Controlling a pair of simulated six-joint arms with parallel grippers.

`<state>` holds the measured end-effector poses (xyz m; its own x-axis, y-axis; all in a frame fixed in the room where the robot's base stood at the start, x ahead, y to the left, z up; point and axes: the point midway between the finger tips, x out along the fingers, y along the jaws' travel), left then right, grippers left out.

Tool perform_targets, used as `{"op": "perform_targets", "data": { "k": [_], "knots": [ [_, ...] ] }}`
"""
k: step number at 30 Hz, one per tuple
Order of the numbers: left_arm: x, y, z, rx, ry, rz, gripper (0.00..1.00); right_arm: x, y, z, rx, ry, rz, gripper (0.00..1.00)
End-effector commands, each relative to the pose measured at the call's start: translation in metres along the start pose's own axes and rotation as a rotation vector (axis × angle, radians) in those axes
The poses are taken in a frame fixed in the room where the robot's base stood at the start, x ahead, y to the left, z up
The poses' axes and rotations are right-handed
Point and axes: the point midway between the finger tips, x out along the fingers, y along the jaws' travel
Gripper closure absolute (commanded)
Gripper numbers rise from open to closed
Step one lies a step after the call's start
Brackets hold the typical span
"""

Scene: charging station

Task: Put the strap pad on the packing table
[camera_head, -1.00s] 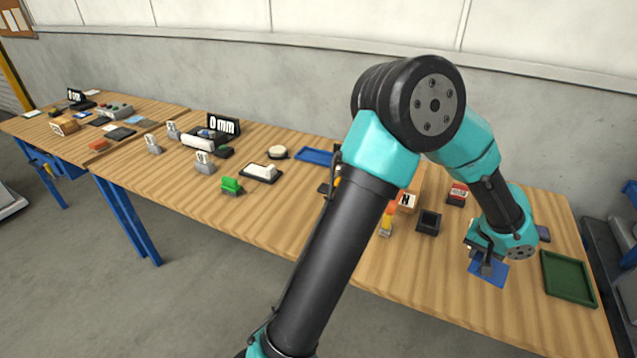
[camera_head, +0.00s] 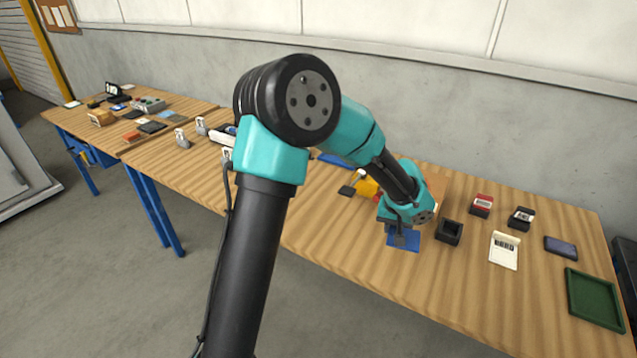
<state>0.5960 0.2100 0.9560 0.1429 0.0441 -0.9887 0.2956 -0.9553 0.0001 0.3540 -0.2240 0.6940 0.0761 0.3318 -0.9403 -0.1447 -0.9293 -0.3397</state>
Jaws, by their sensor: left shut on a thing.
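A flat blue square pad (camera_head: 404,242), which I take to be the strap pad, is under my left gripper (camera_head: 401,236). The gripper points down and is shut on the pad, covering its upper middle. The pad appears over the front part of the long wooden table (camera_head: 345,235); its height above the top is hard to tell. A second wooden table (camera_head: 105,140) stands at the far left. I cannot tell from labels which is the packing table. My right gripper is not in view.
A black open box (camera_head: 449,232) is close right of the gripper. A white barcode card (camera_head: 504,250), red-topped block (camera_head: 481,205), dark block (camera_head: 521,218), dark blue pad (camera_head: 560,247) and green tray (camera_head: 594,299) lie further right. My left arm hides the table's middle.

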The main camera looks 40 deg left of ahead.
Motion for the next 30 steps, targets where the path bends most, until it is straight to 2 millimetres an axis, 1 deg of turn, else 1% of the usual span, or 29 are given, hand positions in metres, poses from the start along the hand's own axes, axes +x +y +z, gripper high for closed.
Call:
{"op": "perform_targets", "data": {
  "k": [8, 11, 13, 17, 21, 24, 27, 30],
  "knots": [
    [0.001, -0.001, 0.001, 0.001, 0.000, 0.000, 1.00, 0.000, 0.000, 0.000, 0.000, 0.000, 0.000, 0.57],
    [0.004, -0.003, 0.007, 0.006, -0.002, 0.000, 1.00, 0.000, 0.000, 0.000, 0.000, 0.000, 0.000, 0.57],
    [0.008, -0.006, 0.015, 0.017, -0.003, 0.002, 1.00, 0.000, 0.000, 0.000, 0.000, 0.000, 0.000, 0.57],
    [0.018, -0.011, 0.043, 0.054, -0.004, 0.006, 1.00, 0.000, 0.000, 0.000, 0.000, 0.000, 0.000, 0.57],
    [0.030, -0.014, 0.086, 0.111, -0.007, 0.015, 1.00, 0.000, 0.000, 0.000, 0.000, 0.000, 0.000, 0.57],
    [0.034, -0.014, 0.112, 0.144, -0.005, 0.021, 1.00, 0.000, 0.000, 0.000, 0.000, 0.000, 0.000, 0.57],
    [0.037, -0.014, 0.133, 0.167, -0.005, 0.025, 1.00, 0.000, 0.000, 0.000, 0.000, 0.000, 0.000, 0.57],
    [0.039, -0.013, 0.149, 0.185, -0.004, 0.028, 1.00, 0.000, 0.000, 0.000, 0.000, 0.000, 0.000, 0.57]
  ]
}}
